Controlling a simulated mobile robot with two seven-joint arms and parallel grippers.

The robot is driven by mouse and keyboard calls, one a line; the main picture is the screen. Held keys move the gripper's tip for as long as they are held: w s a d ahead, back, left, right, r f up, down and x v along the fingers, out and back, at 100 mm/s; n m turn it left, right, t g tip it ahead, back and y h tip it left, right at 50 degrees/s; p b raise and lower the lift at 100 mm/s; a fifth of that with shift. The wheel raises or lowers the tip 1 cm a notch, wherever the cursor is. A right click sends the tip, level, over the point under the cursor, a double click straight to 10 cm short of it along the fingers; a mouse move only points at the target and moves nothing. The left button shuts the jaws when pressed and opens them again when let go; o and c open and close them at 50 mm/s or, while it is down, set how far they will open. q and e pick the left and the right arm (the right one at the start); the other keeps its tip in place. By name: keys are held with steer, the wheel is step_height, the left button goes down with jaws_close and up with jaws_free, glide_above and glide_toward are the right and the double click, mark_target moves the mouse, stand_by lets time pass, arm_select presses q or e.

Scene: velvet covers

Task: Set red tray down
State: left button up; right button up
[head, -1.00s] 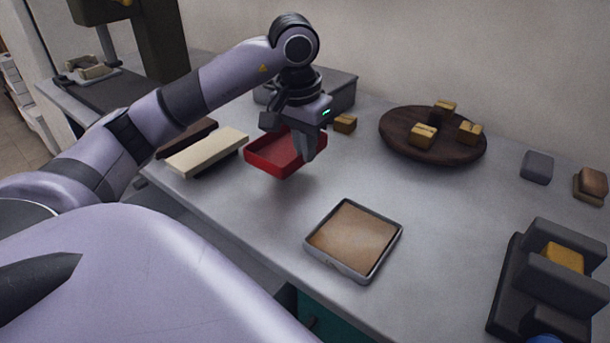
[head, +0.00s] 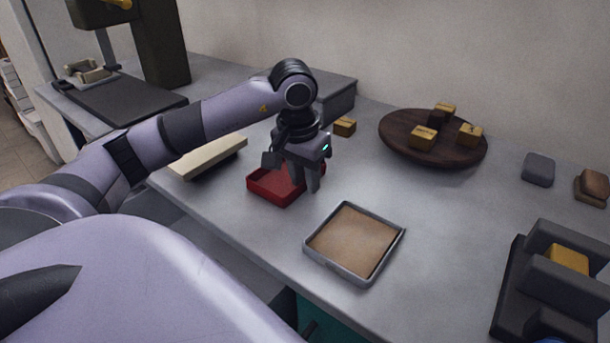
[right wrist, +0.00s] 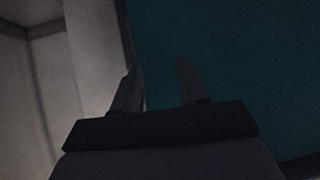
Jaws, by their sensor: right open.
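The red tray (head: 268,197) is a shallow open box, low over or on the grey table, left of the tan-filled tray in the head view. My left gripper (head: 306,184) points down at the tray's right side, its fingers about the right wall. It appears shut on that wall and hides part of it. I cannot tell for sure whether the tray's underside touches the table. My right gripper (right wrist: 160,90) shows only in the right wrist view, open and empty, before a dark teal surface.
A grey-rimmed tray with a tan inside (head: 352,240) lies close by at the right. A cream block (head: 212,156) is at the left. A round wooden board (head: 400,143) with small yellow blocks is behind. A dark slotted holder (head: 510,290) stands at the right. The table between is clear.

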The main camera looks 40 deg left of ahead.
arm_select(q)
steer(key=shift+r, duration=0.55)
step_height(320, 180, up, 11)
steer(key=s+p, duration=0.1)
steer(key=p, duration=0.1)
steer(key=shift+s, duration=0.35)
steer(key=shift+d, duration=0.1)
